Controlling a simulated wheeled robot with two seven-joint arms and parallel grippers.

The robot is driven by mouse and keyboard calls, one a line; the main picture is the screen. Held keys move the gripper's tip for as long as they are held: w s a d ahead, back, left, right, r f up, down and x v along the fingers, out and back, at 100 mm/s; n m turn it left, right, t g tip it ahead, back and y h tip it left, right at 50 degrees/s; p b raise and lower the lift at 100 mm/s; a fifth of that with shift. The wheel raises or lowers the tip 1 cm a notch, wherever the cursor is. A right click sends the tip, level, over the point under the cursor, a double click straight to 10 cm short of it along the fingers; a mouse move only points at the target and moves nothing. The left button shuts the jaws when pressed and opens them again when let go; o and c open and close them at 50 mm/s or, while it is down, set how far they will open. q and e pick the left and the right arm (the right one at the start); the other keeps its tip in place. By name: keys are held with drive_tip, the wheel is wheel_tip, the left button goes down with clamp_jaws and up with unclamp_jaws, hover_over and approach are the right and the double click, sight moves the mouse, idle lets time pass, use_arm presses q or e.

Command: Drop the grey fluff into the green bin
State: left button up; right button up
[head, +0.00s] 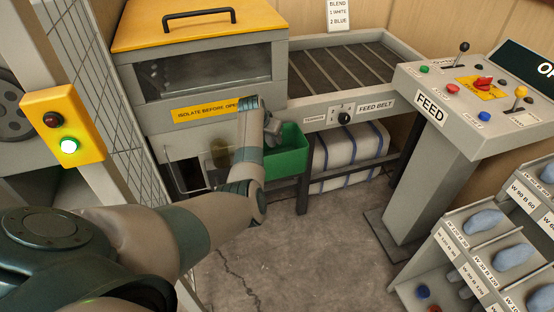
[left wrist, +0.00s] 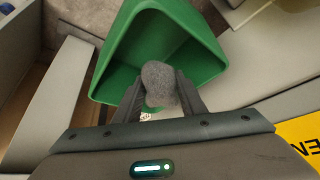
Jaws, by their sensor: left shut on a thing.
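The green bin (head: 289,153) stands against the machine, below the feed belt. It also fills the upper middle of the left wrist view (left wrist: 200,40). My left gripper (left wrist: 158,92) is shut on the grey fluff (left wrist: 159,80), a small rounded tuft. In the left wrist view the fluff overlaps the bin's opening; its height above the bin is hard to tell. My right gripper is in neither view.
The machine's yellow lid (head: 200,22) and feed belt (head: 345,62) are behind the bin. A strapped white bale (head: 347,160) lies under the belt. The FEED console (head: 450,95) and a rack (head: 480,245) of blue pieces stand right. Open concrete floor (head: 310,250) lies between.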

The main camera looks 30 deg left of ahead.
use_arm(q)
drive_tip(key=o, duration=1.1)
drive_tip(key=shift+s+r, duration=0.1)
drive_tip(key=shift+r, duration=0.1)
drive_tip(key=shift+v, duration=0.9)
drive_tip(key=b+v, duration=0.1)
drive_tip(key=v, duration=1.4)
drive_tip(key=shift+r+b, duration=0.15)
drive_tip(key=shift+b, duration=0.15)
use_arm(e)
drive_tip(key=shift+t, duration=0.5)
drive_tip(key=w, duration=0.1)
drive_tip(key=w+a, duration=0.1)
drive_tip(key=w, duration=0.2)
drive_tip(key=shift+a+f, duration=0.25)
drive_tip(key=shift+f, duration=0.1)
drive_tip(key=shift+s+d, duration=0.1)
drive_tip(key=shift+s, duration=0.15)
